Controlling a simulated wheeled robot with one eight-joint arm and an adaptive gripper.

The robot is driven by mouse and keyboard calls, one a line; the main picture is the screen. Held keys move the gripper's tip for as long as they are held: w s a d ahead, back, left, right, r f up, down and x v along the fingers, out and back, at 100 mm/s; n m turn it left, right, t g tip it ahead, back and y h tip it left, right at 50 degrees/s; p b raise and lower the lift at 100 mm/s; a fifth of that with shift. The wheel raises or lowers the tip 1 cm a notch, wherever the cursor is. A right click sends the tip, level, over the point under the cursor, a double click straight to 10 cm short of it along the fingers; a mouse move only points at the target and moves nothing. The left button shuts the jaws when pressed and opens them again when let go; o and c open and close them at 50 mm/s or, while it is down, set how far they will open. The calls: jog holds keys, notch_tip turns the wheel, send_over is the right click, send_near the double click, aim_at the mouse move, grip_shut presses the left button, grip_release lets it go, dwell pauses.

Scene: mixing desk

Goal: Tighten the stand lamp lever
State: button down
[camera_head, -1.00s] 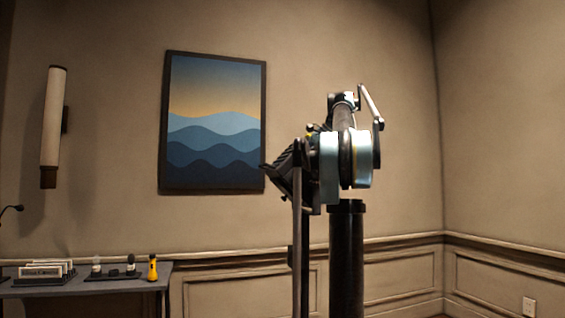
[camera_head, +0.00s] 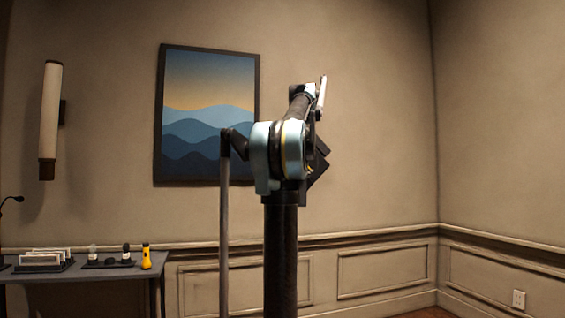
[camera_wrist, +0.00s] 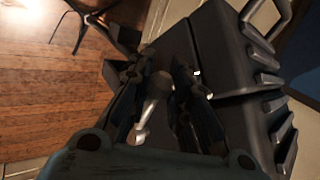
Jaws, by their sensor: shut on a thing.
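In the wrist view, my gripper (camera_wrist: 162,78) has its two dark fingers closed around a small pale grey lever (camera_wrist: 150,108). Part of the lever shows between the fingers; its far end and joint are hidden. The black lamp head (camera_wrist: 232,75), a boxy body with thick ribs, stands just beyond the fingers and to the right. In the head view, a dark boxy part (camera_head: 319,165), perhaps the lamp head, sticks out behind my arm on the right. My gripper and the lever cannot be made out there.
A desk (camera_head: 100,270) with small items and a yellow flashlight (camera_head: 146,257) stands at the lower left. A framed wave picture (camera_head: 205,115) and a wall lamp (camera_head: 50,120) hang behind. In the wrist view, dark stand legs (camera_wrist: 88,22) rest on the wooden floor (camera_wrist: 50,90).

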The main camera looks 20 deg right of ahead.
dwell(0.3)
jog(key=c, duration=1.7)
grip_release()
jog(key=shift+w+a+f, duration=0.1)
jog(key=v, duration=1.2)
jog(key=shift+a, duration=0.1)
jog(key=shift+f, duration=0.1)
